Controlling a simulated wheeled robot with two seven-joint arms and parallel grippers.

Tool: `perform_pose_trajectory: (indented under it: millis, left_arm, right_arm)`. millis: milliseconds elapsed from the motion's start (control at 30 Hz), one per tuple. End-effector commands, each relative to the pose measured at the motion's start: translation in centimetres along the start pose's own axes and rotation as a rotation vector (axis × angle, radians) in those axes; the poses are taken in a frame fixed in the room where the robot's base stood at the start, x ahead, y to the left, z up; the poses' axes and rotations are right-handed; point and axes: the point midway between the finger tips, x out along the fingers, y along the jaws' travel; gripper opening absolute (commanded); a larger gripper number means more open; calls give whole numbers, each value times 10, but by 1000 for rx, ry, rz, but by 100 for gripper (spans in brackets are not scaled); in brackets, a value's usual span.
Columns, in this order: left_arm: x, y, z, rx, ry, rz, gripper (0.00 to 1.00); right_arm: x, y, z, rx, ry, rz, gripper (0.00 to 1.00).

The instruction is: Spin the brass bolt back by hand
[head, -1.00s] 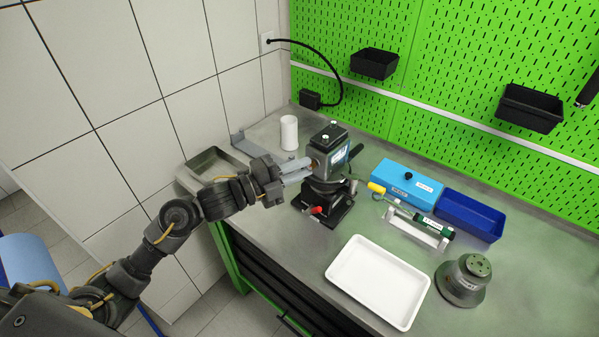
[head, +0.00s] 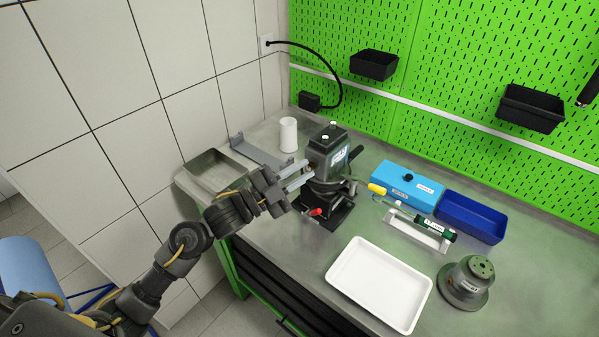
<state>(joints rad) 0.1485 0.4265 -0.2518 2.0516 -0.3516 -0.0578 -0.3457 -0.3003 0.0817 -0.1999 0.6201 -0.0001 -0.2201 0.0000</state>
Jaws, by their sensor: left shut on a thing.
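The dark grey pump (head: 325,153) with a small display stands upright in a black vise-like fixture (head: 330,212) on the bench. My left gripper (head: 308,171) reaches in from the left, its pale fingers at the pump's left side. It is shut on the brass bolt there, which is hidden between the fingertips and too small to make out. My right gripper is not in view.
A white tray (head: 357,297) lies in front on the bench (head: 541,272). A blue box (head: 420,190), an open blue bin (head: 464,211), a green-handled tool (head: 434,228) on a stand and a round grey-green part (head: 466,285) are to the right. A white cylinder (head: 288,134) and metal tray (head: 205,160) are behind left.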

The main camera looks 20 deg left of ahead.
Motion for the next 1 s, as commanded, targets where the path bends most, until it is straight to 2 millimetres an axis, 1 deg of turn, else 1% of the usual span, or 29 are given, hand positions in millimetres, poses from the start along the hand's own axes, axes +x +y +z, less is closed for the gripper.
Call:
perform_pose_trajectory:
  millis: [300,333,467,500,800,867,967,1000]
  left_arm:
    - [0,1,0,-1,-1,2,0]
    - [0,1,0,-1,-1,2,20]
    - [0,1,0,-1,-1,2,37]
    - [0,1,0,0,-1,1,39]
    - [-3,1,1,0,0,1,39]
    - [-8,2,1,1,0,2,39]
    - [-23,4,2,2,-1,3,39]
    - [-31,4,2,3,-1,4,39]
  right_arm:
    - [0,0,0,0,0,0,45]
    - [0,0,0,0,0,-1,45]
    - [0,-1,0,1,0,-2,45]
    - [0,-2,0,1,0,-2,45]
    - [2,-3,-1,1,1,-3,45]
    - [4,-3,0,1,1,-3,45]
    - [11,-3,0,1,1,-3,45]
    - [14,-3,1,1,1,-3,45]
